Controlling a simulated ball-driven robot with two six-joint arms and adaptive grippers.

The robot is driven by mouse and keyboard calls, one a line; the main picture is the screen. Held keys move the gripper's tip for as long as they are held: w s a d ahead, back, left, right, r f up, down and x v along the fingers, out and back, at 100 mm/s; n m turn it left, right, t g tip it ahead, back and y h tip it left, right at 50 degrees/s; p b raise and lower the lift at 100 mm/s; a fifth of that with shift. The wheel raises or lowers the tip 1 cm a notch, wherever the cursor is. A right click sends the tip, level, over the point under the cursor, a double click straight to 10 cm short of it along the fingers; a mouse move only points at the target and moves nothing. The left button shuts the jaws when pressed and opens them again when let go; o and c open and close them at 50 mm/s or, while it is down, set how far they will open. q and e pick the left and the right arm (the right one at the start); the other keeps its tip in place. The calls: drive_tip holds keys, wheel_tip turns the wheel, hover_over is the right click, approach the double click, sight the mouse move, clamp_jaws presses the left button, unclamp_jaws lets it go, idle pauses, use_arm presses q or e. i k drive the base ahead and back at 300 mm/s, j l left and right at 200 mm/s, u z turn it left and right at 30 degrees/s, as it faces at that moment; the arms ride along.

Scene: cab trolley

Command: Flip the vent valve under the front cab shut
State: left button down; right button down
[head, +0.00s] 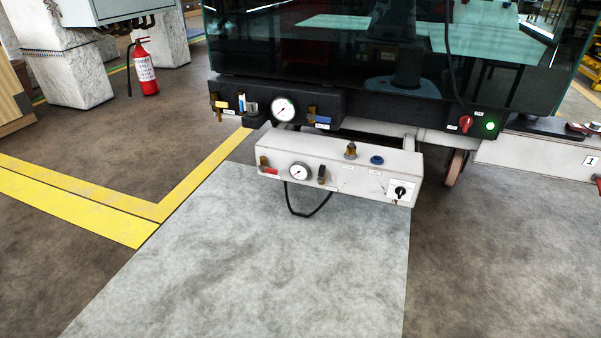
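The front cab (385,60) has dark glass, and a black panel (345,110) runs below it. On this panel are a brass valve (213,101) by a yellow tag, a pale lever-like fitting (250,107), a round white gauge (283,109) and another brass valve (311,113) by a blue tag. The labels are too small to read, so I cannot tell which is the vent valve or how its handle is set. Neither of my grippers shows in the head view.
A white box (340,180) juts out below, with valves, a gauge (299,172), top knobs and a black rotary switch (400,190). A red switch (466,121) and lit green lamp (489,125) sit right. The grey floor mat (240,260) is clear. A fire extinguisher (145,68) stands back left.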

sight(321, 174)
drive_tip(key=i+l, duration=0.45)
drive_tip(key=i, duration=0.15)
drive_tip(key=i+l, duration=0.5)
drive_tip(key=i+l+u, duration=0.1)
drive_tip(key=u, duration=0.2)
drive_tip(key=i+u, duration=0.1)
drive_tip(key=u, duration=1.2)
